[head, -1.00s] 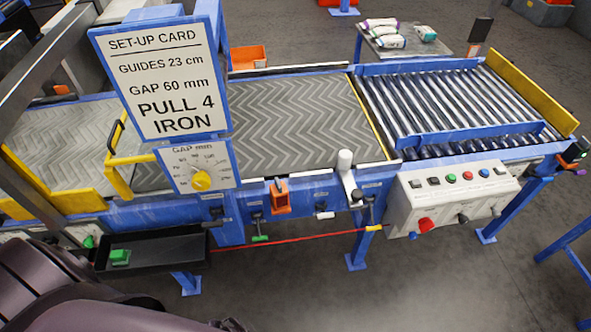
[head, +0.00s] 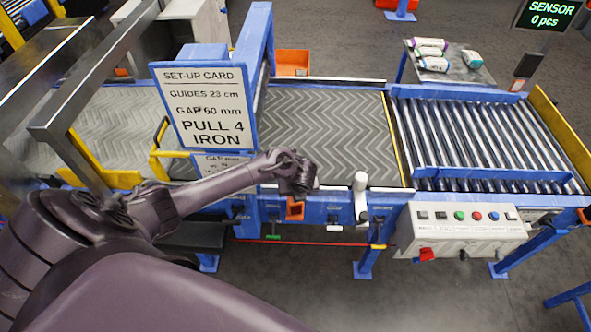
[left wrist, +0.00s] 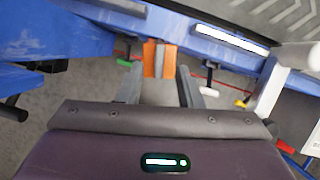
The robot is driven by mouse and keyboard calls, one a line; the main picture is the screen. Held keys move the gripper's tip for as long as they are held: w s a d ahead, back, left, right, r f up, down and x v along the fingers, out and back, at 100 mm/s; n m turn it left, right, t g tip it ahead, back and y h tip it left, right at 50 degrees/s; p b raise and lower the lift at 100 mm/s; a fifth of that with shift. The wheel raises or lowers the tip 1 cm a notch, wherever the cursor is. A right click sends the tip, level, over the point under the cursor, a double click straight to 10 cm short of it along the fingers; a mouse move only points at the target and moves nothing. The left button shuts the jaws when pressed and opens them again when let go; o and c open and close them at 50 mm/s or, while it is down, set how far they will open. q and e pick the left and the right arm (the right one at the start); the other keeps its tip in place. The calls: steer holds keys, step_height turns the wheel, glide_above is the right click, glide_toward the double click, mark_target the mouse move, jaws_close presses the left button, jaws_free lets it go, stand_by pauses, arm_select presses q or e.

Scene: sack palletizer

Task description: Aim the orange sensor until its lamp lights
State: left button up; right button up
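The orange block (head: 295,210), which looks like the orange sensor, is mounted on the front of the blue conveyor frame. My left gripper (head: 300,188) is in front of it and hides its upper part. In the left wrist view, the orange sensor (left wrist: 170,60) shows straight ahead, between and beyond the fingertips of my left gripper (left wrist: 160,77). The fingers are apart, with nothing seen held between them. I cannot make out a lit lamp on the sensor. A dark display (head: 552,14) at the top right reads "SENSOR 0 pcs". My right gripper is not in view.
The set-up card (head: 207,108) stands left of the sensor. A white-topped post (head: 360,185) and a control box (head: 463,230) with buttons are to its right. A red cord (head: 320,243) runs below. Sacks lie on a back table (head: 455,72). Another orange part (head: 584,215) shows at the right edge.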

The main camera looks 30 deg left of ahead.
arm_select(q)
steer(key=shift+x, duration=1.55)
jaws_close()
